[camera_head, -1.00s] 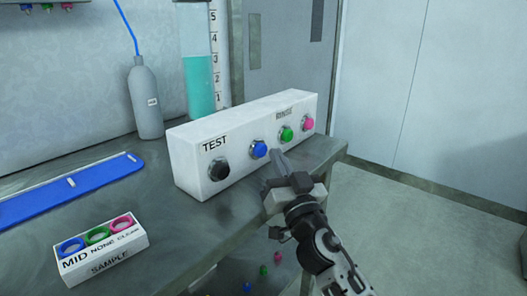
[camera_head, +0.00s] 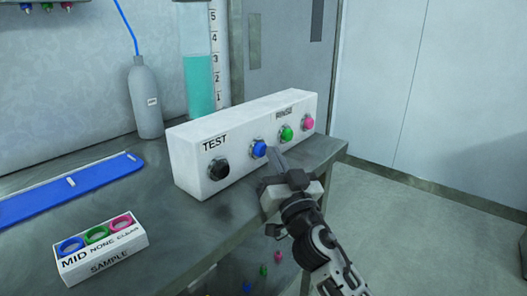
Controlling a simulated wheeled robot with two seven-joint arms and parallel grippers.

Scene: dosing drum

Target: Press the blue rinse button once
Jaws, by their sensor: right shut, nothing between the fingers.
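The blue rinse button (camera_head: 259,149) is on the front of a white button box (camera_head: 240,140), between a black button (camera_head: 219,169) under the word TEST and a green button (camera_head: 286,134). A pink button (camera_head: 308,122) is at the right end. The word RINSE is above the coloured buttons. My right gripper (camera_head: 272,154) is shut and empty. Its fingertips are just right of the blue button and very close to it. I cannot tell whether they touch it. My left gripper is not in view.
A white sample holder (camera_head: 104,250) with blue, green and pink rings stands at the front left of the grey table (camera_head: 185,225). A blue tray (camera_head: 100,172), a grey bottle (camera_head: 146,100) and a cylinder of teal liquid (camera_head: 200,85) are behind. Open floor lies to the right.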

